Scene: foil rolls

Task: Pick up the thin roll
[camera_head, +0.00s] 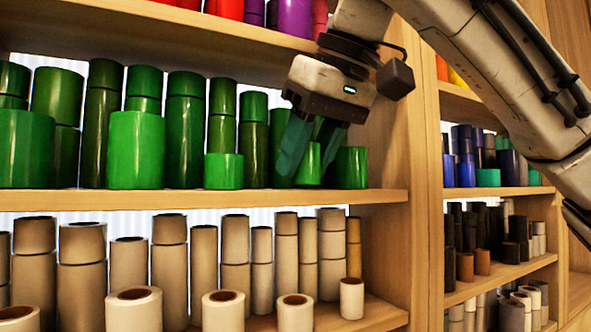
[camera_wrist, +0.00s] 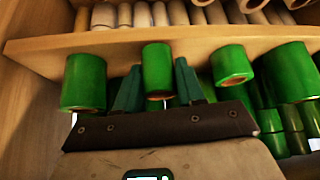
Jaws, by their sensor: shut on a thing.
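The thin roll (camera_head: 309,164) is a narrow bright green cylinder on the green shelf, near its right end. It also shows in the wrist view (camera_wrist: 157,68), between the two teal fingers. My gripper (camera_head: 306,158) reaches down from above and is shut on this roll, one finger on each side. In the wrist view my gripper (camera_wrist: 157,80) points toward the shelf edge. The roll looks upright, and its base is at about shelf level; I cannot tell whether it is clear of the board. The left finger hides part of the view behind it.
A wider green roll (camera_head: 350,167) stands close on the right, and a short one (camera_head: 224,171) stands to the left. Taller dark green rolls (camera_head: 184,128) line the back. The upper shelf (camera_head: 190,25) is overhead. A wooden upright (camera_head: 390,150) is at the right; tan rolls are below.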

